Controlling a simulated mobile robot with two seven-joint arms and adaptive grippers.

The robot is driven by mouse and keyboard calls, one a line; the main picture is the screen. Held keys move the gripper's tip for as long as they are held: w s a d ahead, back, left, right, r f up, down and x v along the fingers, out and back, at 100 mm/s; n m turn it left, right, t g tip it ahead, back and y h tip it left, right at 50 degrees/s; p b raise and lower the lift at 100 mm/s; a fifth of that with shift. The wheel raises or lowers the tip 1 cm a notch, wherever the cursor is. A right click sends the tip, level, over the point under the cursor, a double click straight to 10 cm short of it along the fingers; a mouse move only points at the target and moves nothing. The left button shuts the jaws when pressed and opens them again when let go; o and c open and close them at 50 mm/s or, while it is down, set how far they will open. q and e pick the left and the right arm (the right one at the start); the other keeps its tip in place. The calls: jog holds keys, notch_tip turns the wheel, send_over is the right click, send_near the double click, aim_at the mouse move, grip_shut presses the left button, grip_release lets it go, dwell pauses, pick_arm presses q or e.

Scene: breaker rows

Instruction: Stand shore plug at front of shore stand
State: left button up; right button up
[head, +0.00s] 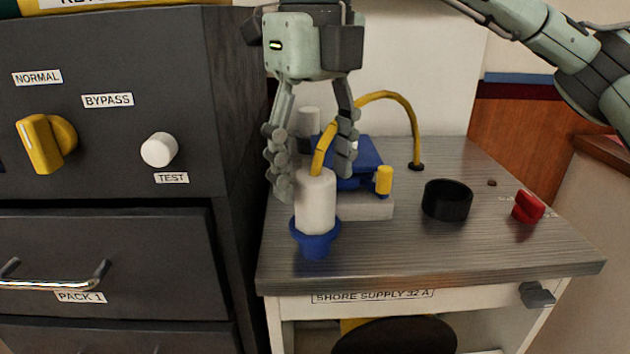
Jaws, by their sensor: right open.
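The shore plug (315,204) is a white cylinder with a blue collar and a yellow cable from its top. It looks upright, blue end down, at the front left of the grey top (420,262) of the stand labelled SHORE SUPPLY 32 A. My right gripper (314,180) points down over the plug, open. One finger is at the plug's left and the other at its upper right; contact with the plug cannot be told. Behind the plug is a blue socket-like unit (358,156) on a grey base, partly hidden by a finger. My left gripper is not in view.
A black ring (447,199) and a red knob (528,206) are on the right of the top. The yellow cable (412,112) arches to a hole at the back. A dark cabinet (108,180) with knobs and drawers stands close on the left. The front right is clear.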

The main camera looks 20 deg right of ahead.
notch_tip(320, 180, up, 4)
jog(key=shift+r, duration=0.2)
notch_tip(320, 180, up, 4)
jog(key=shift+r+p, duration=0.15)
jog(key=shift+p, duration=0.5)
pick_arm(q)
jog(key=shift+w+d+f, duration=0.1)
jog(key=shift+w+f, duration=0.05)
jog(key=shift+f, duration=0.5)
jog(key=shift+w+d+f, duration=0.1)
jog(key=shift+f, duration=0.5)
pick_arm(e)
jog(key=shift+r, duration=0.45)
